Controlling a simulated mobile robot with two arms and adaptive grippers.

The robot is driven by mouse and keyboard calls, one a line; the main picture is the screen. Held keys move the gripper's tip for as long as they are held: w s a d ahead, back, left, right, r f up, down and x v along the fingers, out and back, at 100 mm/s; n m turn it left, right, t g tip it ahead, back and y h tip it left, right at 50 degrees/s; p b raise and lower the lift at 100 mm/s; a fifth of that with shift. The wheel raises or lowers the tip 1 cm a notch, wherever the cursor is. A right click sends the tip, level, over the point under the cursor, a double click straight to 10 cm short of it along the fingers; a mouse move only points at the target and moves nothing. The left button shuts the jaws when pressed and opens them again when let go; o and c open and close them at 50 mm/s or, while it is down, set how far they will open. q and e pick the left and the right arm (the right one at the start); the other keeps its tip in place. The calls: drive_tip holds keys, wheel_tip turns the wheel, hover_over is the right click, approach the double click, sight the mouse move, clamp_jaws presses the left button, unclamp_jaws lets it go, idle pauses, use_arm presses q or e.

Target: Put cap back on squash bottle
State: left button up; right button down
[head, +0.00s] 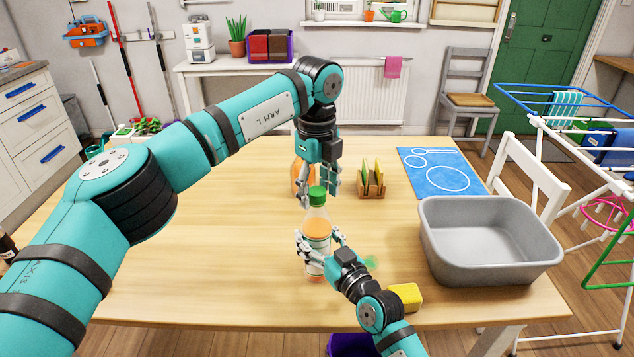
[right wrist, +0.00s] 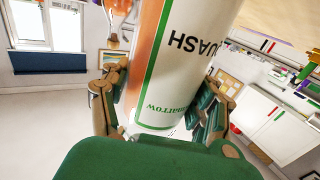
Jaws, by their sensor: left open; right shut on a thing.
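The squash bottle (head: 317,222) stands upright at the middle front of the table, with orange liquid and a white label. A green cap (head: 317,196) sits at the top of its neck; I cannot tell whether it is screwed down. My right gripper (head: 320,243) is shut around the bottle's lower body. In the right wrist view the labelled bottle (right wrist: 185,65) fills the space between the fingers. My left gripper (head: 319,188) is open, pointing down right at the cap, with its fingers near it. I cannot tell whether they touch the cap.
Another orange bottle (head: 297,176) stands behind, partly hidden by my left gripper. A wooden rack (head: 371,190), blue mat (head: 462,182), grey basin (head: 490,275) and yellow sponge (head: 407,296) lie to the right. The table's left part (head: 190,260) is mostly clear.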

use_arm(q)
clamp_jaws()
drive_tip(key=m, duration=0.2)
drive_tip(key=shift+m, duration=0.4)
drive_tip(key=m, duration=2.8)
drive_tip(key=shift+o, duration=0.7)
unclamp_jaws()
drive_tip(key=shift+f, duration=0.1)
